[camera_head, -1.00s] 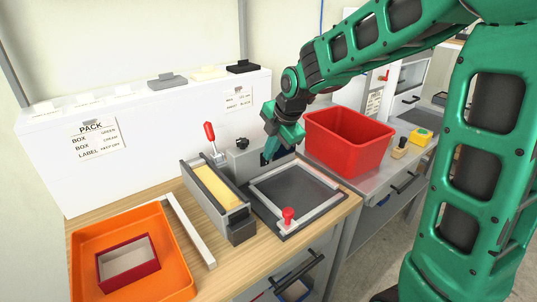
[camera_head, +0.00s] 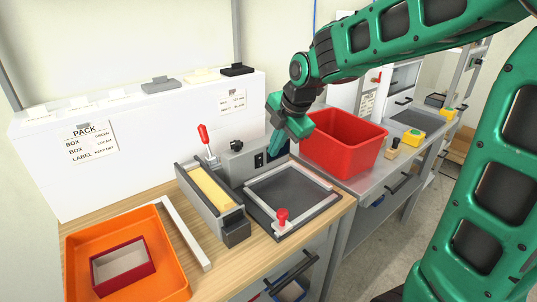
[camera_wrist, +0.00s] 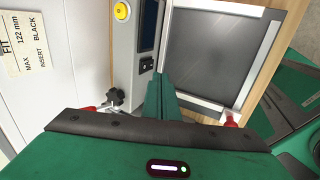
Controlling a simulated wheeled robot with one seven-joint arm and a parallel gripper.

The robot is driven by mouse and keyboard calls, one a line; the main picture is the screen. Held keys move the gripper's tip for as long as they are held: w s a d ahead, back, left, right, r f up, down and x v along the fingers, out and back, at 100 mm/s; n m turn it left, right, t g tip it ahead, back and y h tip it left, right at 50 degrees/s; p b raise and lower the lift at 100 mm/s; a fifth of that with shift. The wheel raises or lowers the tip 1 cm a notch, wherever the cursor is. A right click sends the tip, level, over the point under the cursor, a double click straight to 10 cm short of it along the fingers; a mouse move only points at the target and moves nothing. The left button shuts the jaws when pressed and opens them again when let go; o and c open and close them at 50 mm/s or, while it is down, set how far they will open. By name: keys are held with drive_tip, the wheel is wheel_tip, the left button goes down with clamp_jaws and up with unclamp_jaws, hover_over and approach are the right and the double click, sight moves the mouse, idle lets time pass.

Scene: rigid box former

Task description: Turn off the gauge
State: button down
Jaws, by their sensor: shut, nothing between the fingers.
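The gauge is a grey box (camera_head: 238,166) with a black knob on top, standing behind the dark framed plate (camera_head: 290,193). In the wrist view its grey face (camera_wrist: 126,65) carries a dark display (camera_wrist: 149,25), a small black switch (camera_wrist: 146,65) and a yellow round button (camera_wrist: 122,11). My gripper (camera_head: 273,152) is shut and empty, fingers pointing down at the front of the gauge. In the wrist view the fingertips (camera_wrist: 160,78) appear just beside the switch; I cannot tell whether they touch it. The gripper hides part of the gauge's right side in the head view.
A red-handled clamp (camera_head: 207,142) and a grey holder with a yellow block (camera_head: 212,188) stand left of the gauge. A red bin (camera_head: 345,150) is close on the right. An orange tray (camera_head: 165,285) and a red knob (camera_head: 282,216) are nearer the front.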

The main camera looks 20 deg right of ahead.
wheel_tip(320, 180, up, 7)
drive_tip(key=s, duration=0.1)
drive_tip(key=shift+s, duration=0.2)
idle(0.4)
drive_tip(key=s+d+f+m+g, duration=0.1)
drive_tip(key=s+d+f+m, duration=0.3)
drive_tip(key=s+m, duration=0.5)
drive_tip(key=s+d+f+m+g+h, duration=0.1)
drive_tip(key=s+d+f+m+g, duration=0.1)
drive_tip(key=s+d+f+m, duration=0.2)
drive_tip(key=s+d+f+m+g, duration=0.1)
drive_tip(key=s+d+f+m, duration=0.3)
drive_tip(key=s+d+m, duration=0.5)
drive_tip(key=s+m, duration=0.6)
drive_tip(key=s, duration=0.2)
drive_tip(key=shift+s+g+h, duration=0.3)
drive_tip(key=shift+s, duration=0.1)
